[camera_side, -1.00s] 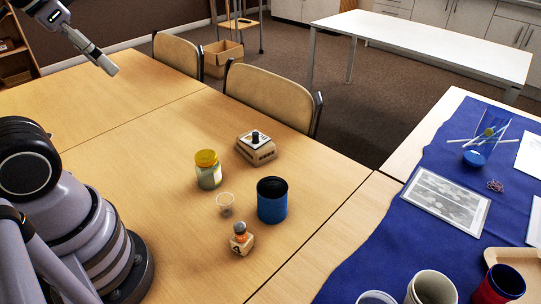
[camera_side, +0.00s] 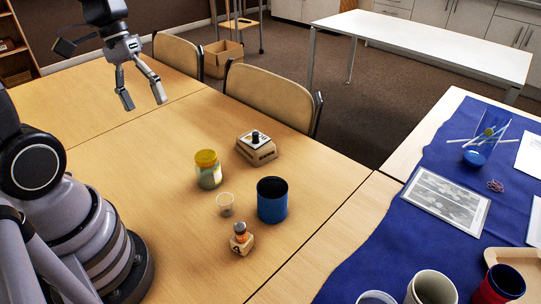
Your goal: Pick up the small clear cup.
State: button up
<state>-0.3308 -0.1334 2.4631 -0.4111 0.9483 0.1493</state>
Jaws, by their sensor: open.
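The small clear cup (camera_side: 225,205) stands upright on the wooden table, between a jar and a blue cup. My gripper (camera_side: 145,101) is open and empty. It hangs above the table at the upper left of the picture, well apart from the cup, with its fingers pointing down and spread. Nothing covers the cup in this view.
A yellow-lidded jar (camera_side: 208,170) stands behind the cup and a blue cup (camera_side: 272,200) close to its right. A small bottle on a wooden block (camera_side: 241,239) is in front. A wooden box with a black knob (camera_side: 256,148) is farther back. The table's left part is clear.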

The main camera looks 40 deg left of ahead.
jog(key=w+a+f+n+t+h, duration=0.1)
jog(key=w+a+f+n+h, duration=0.1)
jog(key=f+n+h, duration=0.3)
jog(key=w+a+f+n+h, duration=0.2)
jog(key=f+n, duration=0.3)
jog(key=f, duration=0.3)
jog(key=n+t, duration=0.7)
jog(key=n, duration=0.2)
send_near(231, 202)
jog(key=shift+n+h, duration=0.3)
jog(key=x, duration=0.5)
jog(key=a+f+x, duration=0.1)
jog(key=x, duration=0.1)
jog(key=shift+w+d+f, duration=0.15)
jog(key=shift+w+d, duration=0.15)
jog(key=shift+w, duration=0.2)
jog(key=c, duration=0.8)
jog(key=shift+o, duration=0.2)
